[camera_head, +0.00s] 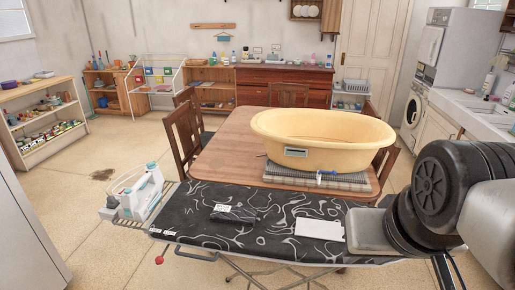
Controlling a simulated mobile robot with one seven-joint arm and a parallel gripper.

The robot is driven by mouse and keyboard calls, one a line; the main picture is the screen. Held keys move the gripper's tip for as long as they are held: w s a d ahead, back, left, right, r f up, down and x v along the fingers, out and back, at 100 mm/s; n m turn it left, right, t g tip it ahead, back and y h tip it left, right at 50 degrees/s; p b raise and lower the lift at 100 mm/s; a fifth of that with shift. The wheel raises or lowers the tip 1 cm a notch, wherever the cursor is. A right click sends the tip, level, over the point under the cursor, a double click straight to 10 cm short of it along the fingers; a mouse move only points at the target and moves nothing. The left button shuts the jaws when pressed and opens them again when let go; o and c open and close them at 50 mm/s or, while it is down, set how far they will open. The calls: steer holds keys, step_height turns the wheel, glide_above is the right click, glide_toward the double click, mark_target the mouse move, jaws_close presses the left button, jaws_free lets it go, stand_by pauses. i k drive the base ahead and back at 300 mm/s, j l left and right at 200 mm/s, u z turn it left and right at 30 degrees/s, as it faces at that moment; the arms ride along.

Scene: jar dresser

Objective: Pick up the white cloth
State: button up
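A flat white rectangular piece, which looks like the white cloth (319,229), lies on the black, white-patterned ironing board (190,225), right of its middle. A folded dark cloth-like item (235,214) with a small white label lies to its left on the board. My arm, with thick black round joints, reaches in from the right and covers the board's right end. A grey flat block beside the joints is close to the white cloth's right edge; I cannot tell whether it belongs to my arm. I see no gripper fingers.
A white appliance (149,190) stands at the board's left end. Behind the board, a wooden table (225,150) bears a large yellow tub (320,140) on a grey mat. Chairs surround the table.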

mark_target(305, 227)
steer(key=u, duration=0.8)
steer(key=z, duration=1)
steer(key=i+j+z, duration=0.15)
steer(key=i+z, duration=0.2)
steer(key=i, duration=0.5)
